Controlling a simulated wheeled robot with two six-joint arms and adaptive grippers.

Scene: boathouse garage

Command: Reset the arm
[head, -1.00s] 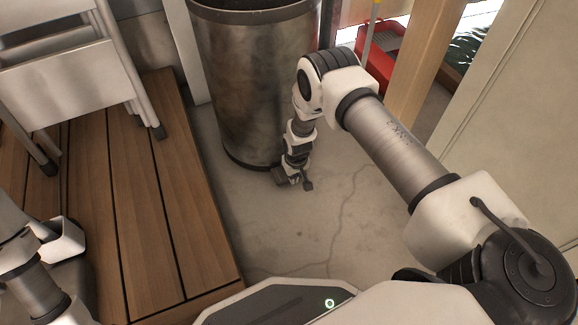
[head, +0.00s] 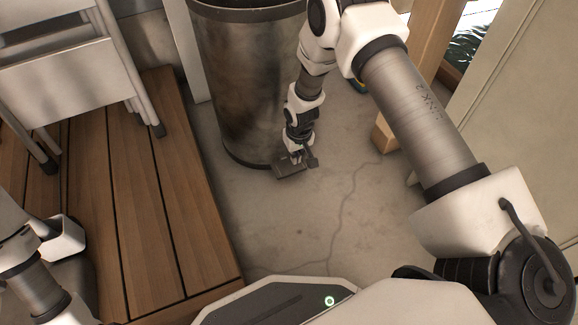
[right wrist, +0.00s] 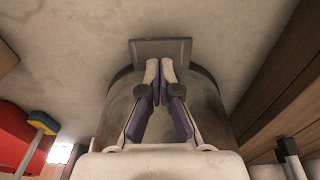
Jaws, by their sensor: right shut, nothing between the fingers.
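My right arm reaches forward in the head view. Its gripper (head: 297,156) points down at the foot of the metal bin (head: 240,85), close to a flat dark plate (head: 289,168) low at the bin's base. In the right wrist view the two fingertips (right wrist: 160,66) are together with nothing between them, and overlap the lower edge of the dark plate (right wrist: 160,45). I cannot tell whether they touch it. Part of my left arm shows at the lower left of the head view; its gripper is out of sight.
A wooden slatted platform (head: 150,200) with a folding step or chair (head: 70,70) stands at the left. A wooden post (head: 386,137) and a pale panel (head: 500,95) are at the right. Bare concrete floor (head: 270,230) lies between. The right wrist view shows a red item (right wrist: 15,132) at left.

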